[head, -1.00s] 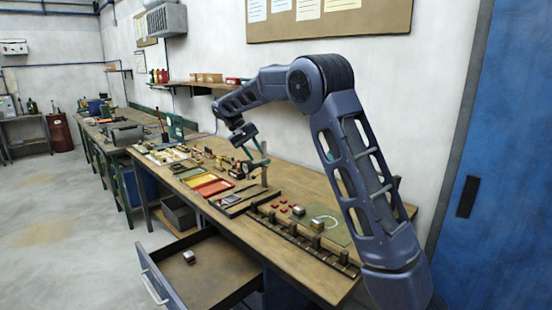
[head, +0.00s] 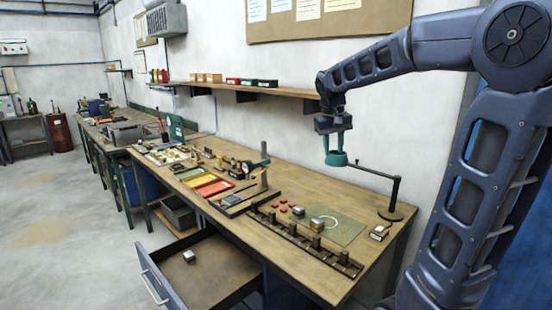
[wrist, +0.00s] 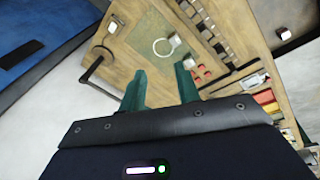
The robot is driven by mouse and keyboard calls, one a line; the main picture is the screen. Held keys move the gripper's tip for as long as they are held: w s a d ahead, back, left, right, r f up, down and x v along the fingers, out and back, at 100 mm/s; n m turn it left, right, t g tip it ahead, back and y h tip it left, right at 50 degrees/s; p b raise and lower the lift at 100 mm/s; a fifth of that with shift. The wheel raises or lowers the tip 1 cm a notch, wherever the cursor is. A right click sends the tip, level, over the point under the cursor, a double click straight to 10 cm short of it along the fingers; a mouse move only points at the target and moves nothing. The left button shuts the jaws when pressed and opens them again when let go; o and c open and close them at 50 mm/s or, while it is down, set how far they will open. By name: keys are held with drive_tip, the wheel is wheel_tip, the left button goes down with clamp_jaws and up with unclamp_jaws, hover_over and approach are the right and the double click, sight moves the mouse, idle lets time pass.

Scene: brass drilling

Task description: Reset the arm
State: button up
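My gripper (head: 337,152) hangs above the right part of the workbench (head: 345,190) in the head view, pointing down. In the wrist view its two teal fingers (wrist: 160,72) stand apart with nothing between them. A dark stand (head: 394,195) with a thin arm is on the bench at the right. The arm's tip reaches close to my gripper in the head view; whether they touch cannot be told. The stand also shows left of the fingers in the wrist view (wrist: 96,65).
A green mat (head: 352,231) carries a pale ring, with small red pieces beside it. A dark slotted rail (head: 290,235) runs along the front edge. An open drawer (head: 225,277) sticks out at the front, holding a small block (head: 189,257). A wall shelf (head: 290,91) is behind.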

drive_tip(key=s+d+f+t, duration=0.1)
drive_tip(key=s+d+f, duration=0.1)
drive_tip(key=s, duration=0.5)
drive_tip(key=s+d+f+m+t+y, duration=0.1)
drive_tip(key=s+d+f, duration=0.2)
drive_tip(key=s, duration=0.4)
drive_tip(key=s+d+f+m+t, duration=0.1)
drive_tip(key=s+d+f, duration=0.1)
drive_tip(key=s+d, duration=0.2)
drive_tip(key=s, duration=0.3)
drive_tip(key=shift+f, duration=0.25)
